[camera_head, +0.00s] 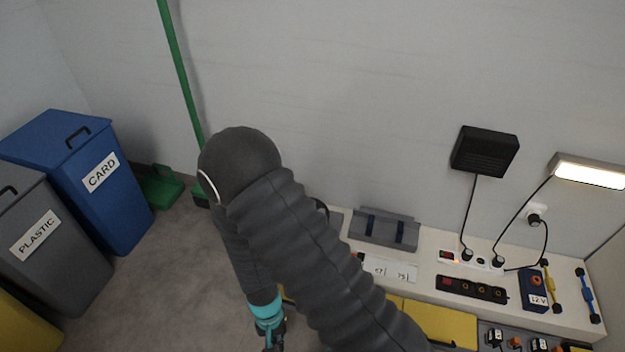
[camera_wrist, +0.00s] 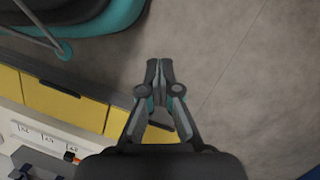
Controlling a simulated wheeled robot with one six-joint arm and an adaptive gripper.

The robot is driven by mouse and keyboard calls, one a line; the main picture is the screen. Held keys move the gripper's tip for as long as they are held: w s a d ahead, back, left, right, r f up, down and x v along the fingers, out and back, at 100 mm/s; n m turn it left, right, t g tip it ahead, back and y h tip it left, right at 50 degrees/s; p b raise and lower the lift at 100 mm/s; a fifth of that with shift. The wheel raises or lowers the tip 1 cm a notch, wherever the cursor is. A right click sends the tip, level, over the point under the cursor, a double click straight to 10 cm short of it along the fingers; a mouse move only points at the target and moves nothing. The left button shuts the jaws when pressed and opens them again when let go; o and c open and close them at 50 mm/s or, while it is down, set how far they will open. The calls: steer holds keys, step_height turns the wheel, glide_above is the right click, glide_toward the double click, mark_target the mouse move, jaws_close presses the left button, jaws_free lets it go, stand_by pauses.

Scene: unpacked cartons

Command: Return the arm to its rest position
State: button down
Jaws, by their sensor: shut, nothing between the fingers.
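My gripper (camera_wrist: 160,88) shows in the wrist view with its two fingertips together. It is shut and empty, above bare grey floor. In the head view my dark, ribbed arm crosses the middle of the picture and bends down. A teal band and part of my gripper (camera_head: 272,335) show at the bottom edge there; the fingertips are cut off or hidden. In the wrist view yellow drawer fronts (camera_wrist: 62,102) of the bench lie to the left of my gripper, apart from the fingertips.
A white bench (camera_head: 425,285) along the wall carries a power strip (camera_head: 471,290), a blue 12V box (camera_head: 534,290) and a grey holder (camera_head: 385,232). A blue CARD bin (camera_head: 85,180) and a grey PLASTIC bin (camera_head: 50,245) stand left.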

steer(key=w+d+r+n+y, duration=0.1)
steer(key=w+d+r, duration=0.25)
steer(key=r, duration=0.85)
steer(key=w+d+r+n, duration=0.2)
steer(key=d+r, duration=0.2)
steer(key=r, duration=0.8)
steer(key=s+d+r+m+t, duration=0.1)
steer(key=d+r+t, duration=0.3)
steer(key=d+r, duration=0.4)
steer(key=s+d+r+m+t, duration=0.2)
steer(key=d+r, duration=0.7)
steer(key=r, duration=0.7)
steer(key=m+t, duration=0.1)
steer(key=t, duration=0.1)
steer(key=shift+s+d+t, duration=0.2)
steer(key=shift+s+t, duration=0.1)
